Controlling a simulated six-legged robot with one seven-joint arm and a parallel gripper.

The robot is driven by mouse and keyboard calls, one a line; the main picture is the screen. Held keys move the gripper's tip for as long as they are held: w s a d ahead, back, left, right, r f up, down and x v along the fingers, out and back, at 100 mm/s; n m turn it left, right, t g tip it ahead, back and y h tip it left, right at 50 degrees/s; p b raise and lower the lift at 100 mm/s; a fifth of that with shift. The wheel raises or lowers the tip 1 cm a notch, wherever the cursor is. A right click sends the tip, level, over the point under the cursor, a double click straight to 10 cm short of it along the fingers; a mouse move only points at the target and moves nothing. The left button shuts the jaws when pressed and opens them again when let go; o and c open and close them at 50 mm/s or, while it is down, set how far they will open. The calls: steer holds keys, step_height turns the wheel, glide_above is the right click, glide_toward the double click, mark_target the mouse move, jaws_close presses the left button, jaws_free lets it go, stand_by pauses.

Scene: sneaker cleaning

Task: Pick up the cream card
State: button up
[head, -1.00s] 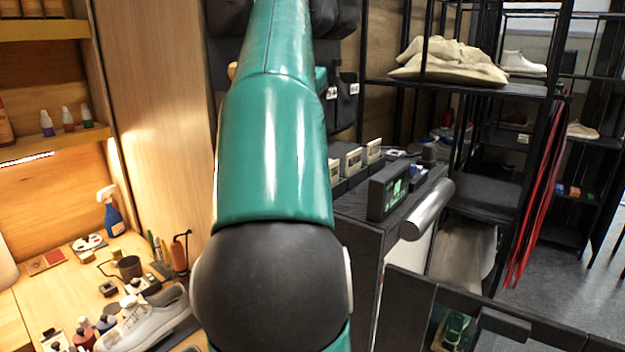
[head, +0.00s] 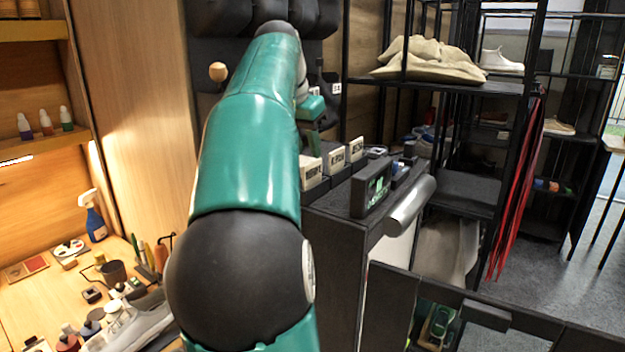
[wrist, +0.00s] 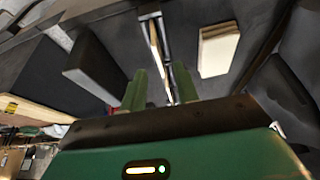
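Three cream labelled pieces stand in a row on dark blocks on the counter in the head view: the near one (head: 311,171), the middle one (head: 336,160) and the far one (head: 356,149). I cannot tell which is the cream card. My gripper (head: 314,141) points down just behind the near piece, partly hidden by my arm. In the wrist view my gripper (wrist: 160,90) is open, its two green fingers apart. A thin cream edge (wrist: 156,45) shows beyond the gap between them. A thicker cream piece (wrist: 218,48) lies to the right of the fingers.
A dark display box (head: 371,187) and a grey cylinder (head: 410,205) sit on the counter (head: 335,208). Black padded shapes (head: 225,70) hang on the wall behind my arm. A lit workbench with bottles and a shoe (head: 140,325) is at left, black shelving (head: 470,190) at right.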

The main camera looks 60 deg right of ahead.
mark_target(311, 163)
steer(key=x, duration=0.4)
steer(key=shift+f, duration=0.3)
steer(key=shift+c, duration=0.4)
jaws_close()
steer(key=shift+r, duration=0.15)
